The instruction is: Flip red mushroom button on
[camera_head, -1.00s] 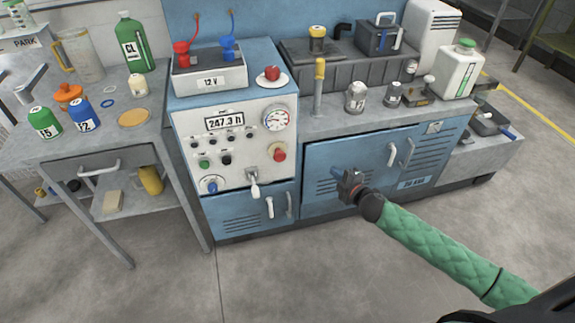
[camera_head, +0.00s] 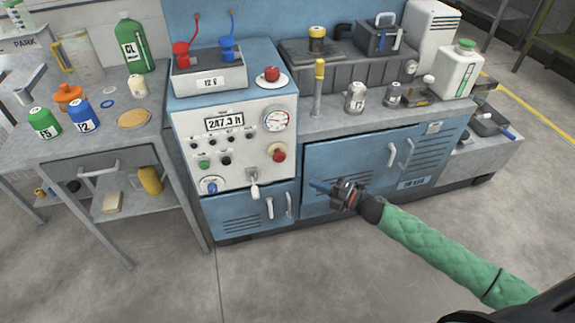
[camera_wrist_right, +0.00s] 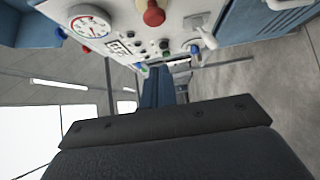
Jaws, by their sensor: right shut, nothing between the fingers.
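A red mushroom button (camera_head: 279,154) is on the right side of the white control panel (camera_head: 238,175), below the round gauge. It also shows at the top of the right wrist view (camera_wrist_right: 153,13). A second red dome-shaped knob (camera_head: 271,74) sits on a white disc on top of the cabinet. My right gripper (camera_head: 318,186) is shut and empty, in front of the blue cabinet door, lower and to the right of the panel button. Its blue fingers point left and it is apart from the button. My left gripper is not in view.
A white lever (camera_head: 254,186) hangs below the button, with a blue knob (camera_head: 211,186) to its left. A workbench with bottles (camera_head: 85,116) is at the left. The floor in front is clear.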

